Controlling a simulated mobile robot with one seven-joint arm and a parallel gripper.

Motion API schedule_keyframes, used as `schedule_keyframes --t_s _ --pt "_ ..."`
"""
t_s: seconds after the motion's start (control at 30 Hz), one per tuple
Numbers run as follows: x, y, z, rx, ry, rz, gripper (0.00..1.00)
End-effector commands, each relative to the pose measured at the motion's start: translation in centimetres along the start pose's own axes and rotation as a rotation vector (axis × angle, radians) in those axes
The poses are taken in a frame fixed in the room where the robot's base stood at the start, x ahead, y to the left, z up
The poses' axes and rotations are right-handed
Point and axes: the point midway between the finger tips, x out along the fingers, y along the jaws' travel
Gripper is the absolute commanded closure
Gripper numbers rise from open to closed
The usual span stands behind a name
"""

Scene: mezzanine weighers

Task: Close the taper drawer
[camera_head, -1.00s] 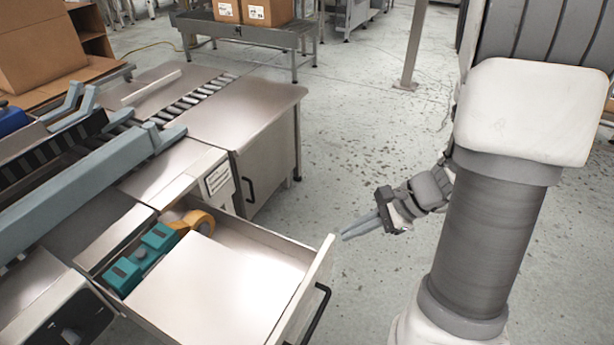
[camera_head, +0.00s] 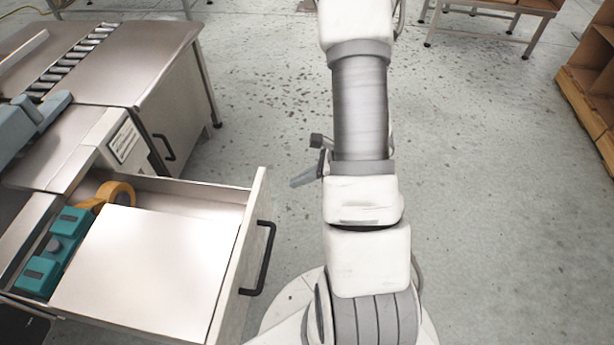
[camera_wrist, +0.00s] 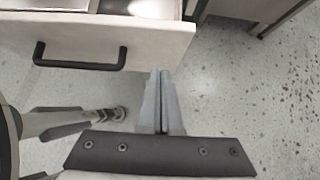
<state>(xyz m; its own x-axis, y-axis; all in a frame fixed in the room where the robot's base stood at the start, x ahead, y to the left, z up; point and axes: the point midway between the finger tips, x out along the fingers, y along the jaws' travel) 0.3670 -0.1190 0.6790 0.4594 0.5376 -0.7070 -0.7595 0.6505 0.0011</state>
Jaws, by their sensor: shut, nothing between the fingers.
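The taper drawer (camera_head: 242,240) is pulled well out of the bench at the left of the head view. It holds a teal tape dispenser (camera_head: 55,250), an orange tape roll (camera_head: 112,192) and a flat pale panel. Its black bar handle shows on the drawer front in the head view (camera_head: 266,258) and in the wrist view (camera_wrist: 78,66). My gripper (camera_wrist: 161,72) is shut and empty. In the wrist view its fingertips lie close to the drawer front's lower edge, right of the handle; contact cannot be told. In the head view my gripper (camera_head: 292,184) is partly hidden by my arm.
A bench cabinet (camera_head: 185,110) with its own black handle stands behind the drawer. A wooden shelf unit (camera_head: 590,100) is at the far right. The speckled floor (camera_head: 480,200) right of my arm is clear.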

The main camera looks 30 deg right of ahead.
Motion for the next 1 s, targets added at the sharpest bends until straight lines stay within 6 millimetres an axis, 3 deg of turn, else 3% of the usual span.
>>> schedule_keyframes --t_s 0.03,0.2,0.4,1.0 --pt "1.5 0.1 -0.3 -0.002 0.0 0.005 1.0" --pt "5.0 0.1 -0.2 -0.002 0.001 0.005 1.0" --pt "6.5 0.0 2.2 -0.005 -0.001 0.001 1.0" --pt "7.1 -0.1 2.9 -0.002 0.0 0.0 1.0"
